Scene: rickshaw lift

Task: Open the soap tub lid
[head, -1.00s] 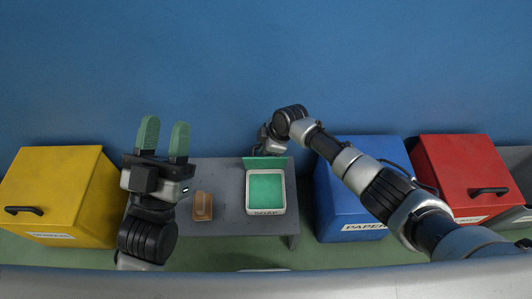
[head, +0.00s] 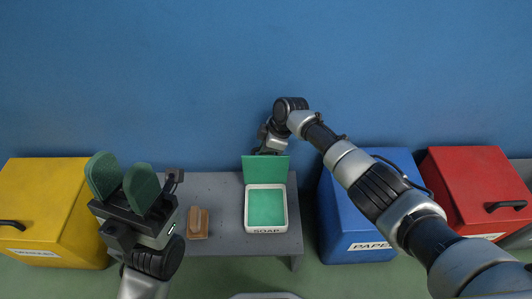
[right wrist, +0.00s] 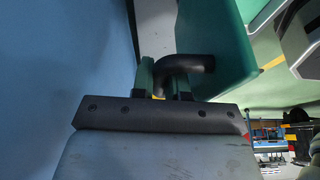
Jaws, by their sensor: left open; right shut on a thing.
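The soap tub (head: 249,210) is a white box with a green inside, labelled SOAP, on the grey table. Its green lid (head: 265,168) stands raised at the tub's back edge, tilted back, and the tub is uncovered. In the right wrist view the lid (right wrist: 215,45) carries a black bent handle (right wrist: 190,62). My right gripper (right wrist: 165,75) is shut on this handle; in the head view the lid and wrist mostly hide it. My left gripper (head: 122,178), with green finger pads, is open and empty, left of the tub and above the table's left side.
A brown block-like brush (head: 198,222) lies on the grey table (head: 222,205) left of the tub. A yellow bin (head: 45,215) stands left, a blue PAPER bin (head: 345,225) and a red bin (head: 470,185) right. A blue wall (head: 180,80) rises behind.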

